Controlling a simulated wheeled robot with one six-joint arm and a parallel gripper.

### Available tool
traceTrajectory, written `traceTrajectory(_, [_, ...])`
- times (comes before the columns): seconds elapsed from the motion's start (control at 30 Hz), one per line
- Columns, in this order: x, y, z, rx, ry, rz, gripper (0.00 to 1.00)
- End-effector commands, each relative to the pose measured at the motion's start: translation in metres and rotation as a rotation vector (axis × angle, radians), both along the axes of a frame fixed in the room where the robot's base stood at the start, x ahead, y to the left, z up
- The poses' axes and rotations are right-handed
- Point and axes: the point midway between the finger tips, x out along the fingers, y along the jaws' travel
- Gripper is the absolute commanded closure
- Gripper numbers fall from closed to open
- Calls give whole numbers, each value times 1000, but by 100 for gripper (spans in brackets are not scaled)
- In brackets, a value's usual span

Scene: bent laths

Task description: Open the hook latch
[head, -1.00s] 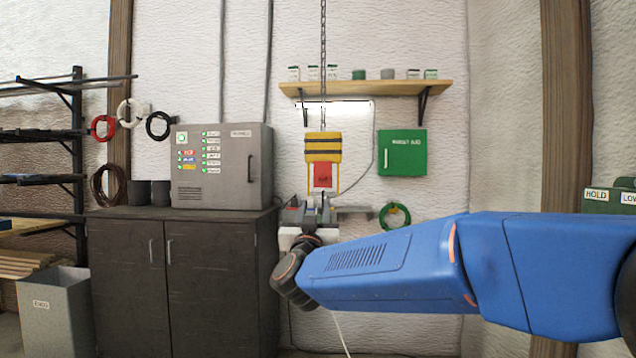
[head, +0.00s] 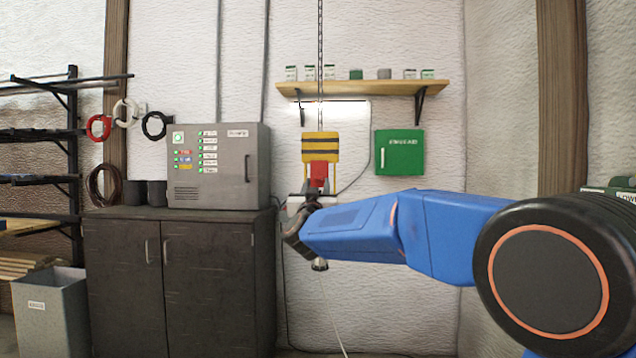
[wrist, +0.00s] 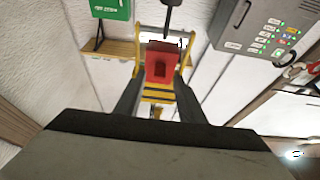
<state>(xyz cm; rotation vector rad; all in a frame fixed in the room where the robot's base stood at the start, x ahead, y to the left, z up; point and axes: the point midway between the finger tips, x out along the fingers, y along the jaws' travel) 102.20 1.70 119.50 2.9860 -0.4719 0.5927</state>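A yellow block with black stripes (head: 320,147) hangs on a chain (head: 320,60) in the middle of the head view. A red part (head: 319,175) sits in the yellow frame below the stripes; it also shows in the wrist view (wrist: 160,62). My gripper (head: 313,190) is just below and in front of it, hiding its lower portion. In the wrist view my gripper's two fingers (wrist: 158,90) stand apart, one on each side of the red part. Contact between fingers and red part cannot be told. A dark rod (wrist: 172,15) shows beyond the red part. No hook is clearly seen.
A shelf with small jars (head: 370,88) is on the wall above. A green box (head: 399,152) hangs to the right. A grey control box (head: 218,165) stands on a dark cabinet (head: 180,285) to the left.

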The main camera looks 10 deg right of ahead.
Motion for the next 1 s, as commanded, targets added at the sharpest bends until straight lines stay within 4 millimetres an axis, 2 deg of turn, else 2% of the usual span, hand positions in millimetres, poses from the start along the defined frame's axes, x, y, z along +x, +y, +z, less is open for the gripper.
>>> traceTrajectory(0.1, [14,-6,6,0,-1,-2,64])
traceTrajectory(0.23, [24,-8,11,0,-1,-1,64])
traceTrajectory(0.63, [28,-10,13,0,-1,0,64])
traceTrajectory(0.7, [28,-10,13,0,-1,-1,81])
traceTrajectory(0.8, [28,-10,13,0,-1,-1,100])
traceTrajectory(1.0, [28,-10,13,1,1,-1,100])
